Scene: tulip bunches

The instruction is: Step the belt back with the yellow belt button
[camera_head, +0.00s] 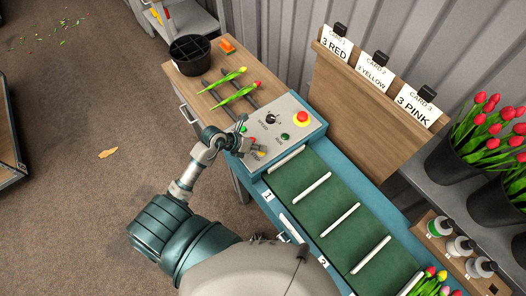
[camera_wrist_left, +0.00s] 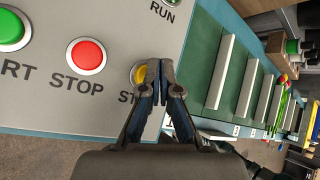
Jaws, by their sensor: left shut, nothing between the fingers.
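The yellow belt button (camera_wrist_left: 138,74) sits on the grey control panel (camera_head: 287,105), beside the red STOP button (camera_wrist_left: 86,56). My left gripper (camera_wrist_left: 160,68) is shut and empty. Its fingertips are at the right edge of the yellow button in the left wrist view and hide part of it and its label. I cannot tell whether they touch it. In the head view my left gripper (camera_head: 256,151) is over the front edge of the panel. The green belt (camera_head: 325,195) with white slats runs from the panel to the lower right.
A red emergency knob (camera_head: 302,118) and a green RUN lamp (camera_head: 285,136) are on the panel. Tulips (camera_head: 237,90) and a black pot (camera_head: 189,53) are on the wooden table behind. Several colour cards (camera_head: 372,71) stand at the back. Buckets of tulips (camera_head: 490,135) stand at right.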

